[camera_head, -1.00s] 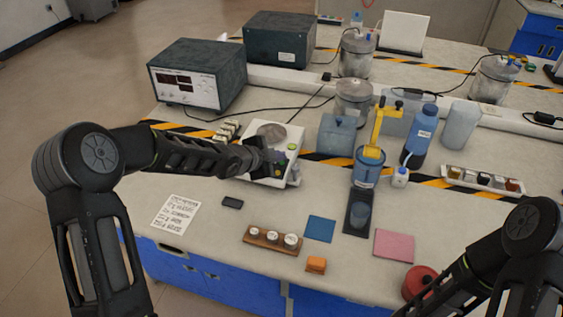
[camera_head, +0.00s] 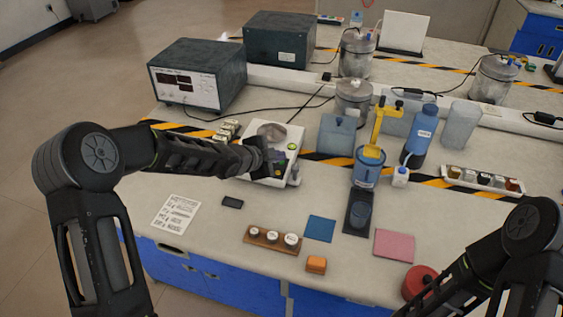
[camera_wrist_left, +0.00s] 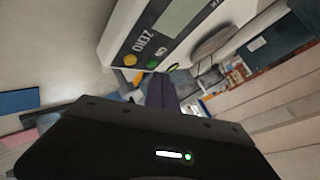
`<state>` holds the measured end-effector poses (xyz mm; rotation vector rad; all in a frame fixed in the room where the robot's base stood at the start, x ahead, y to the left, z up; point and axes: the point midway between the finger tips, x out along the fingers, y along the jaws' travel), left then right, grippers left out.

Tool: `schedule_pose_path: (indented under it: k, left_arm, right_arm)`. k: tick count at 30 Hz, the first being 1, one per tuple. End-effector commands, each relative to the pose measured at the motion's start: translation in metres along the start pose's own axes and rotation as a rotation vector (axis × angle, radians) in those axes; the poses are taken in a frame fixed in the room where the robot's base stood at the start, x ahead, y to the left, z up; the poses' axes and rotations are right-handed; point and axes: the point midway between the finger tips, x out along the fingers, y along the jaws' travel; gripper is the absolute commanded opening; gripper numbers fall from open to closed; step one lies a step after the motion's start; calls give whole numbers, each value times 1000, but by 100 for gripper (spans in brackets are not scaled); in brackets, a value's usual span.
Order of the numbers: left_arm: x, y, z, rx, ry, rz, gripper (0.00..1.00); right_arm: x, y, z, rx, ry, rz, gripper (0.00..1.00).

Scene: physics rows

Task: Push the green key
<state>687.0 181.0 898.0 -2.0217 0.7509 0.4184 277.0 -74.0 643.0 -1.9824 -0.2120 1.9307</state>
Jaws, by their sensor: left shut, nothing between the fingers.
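The green key (camera_wrist_left: 152,63) is a small round button on the front panel of a white balance (camera_head: 262,181), beside an orange key (camera_wrist_left: 130,60) and the printed words ON and ZERO. In the head view my left gripper (camera_head: 279,163) is over the balance's panel side and partly hides it. In the left wrist view its dark fingers (camera_wrist_left: 160,92) are shut and empty, close to the green key; I cannot tell whether they touch it. My right arm shows at the lower right, but its gripper is out of the picture.
A dark power supply (camera_head: 198,78) stands behind the balance. A wooden rack of small jars (camera_head: 273,238) lies in front. The bench front left holds a paper sheet (camera_head: 176,213).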

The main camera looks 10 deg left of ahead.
Motion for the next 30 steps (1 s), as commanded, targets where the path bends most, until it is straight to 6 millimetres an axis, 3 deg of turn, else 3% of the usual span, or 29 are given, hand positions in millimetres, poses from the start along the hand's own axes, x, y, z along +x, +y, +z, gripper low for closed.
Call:
schedule_pose_path:
  k: [30]
  left_arm:
    - [7,5,5,0,0,0,0]
  right_arm:
    - [8,3,0,0,0,0,36]
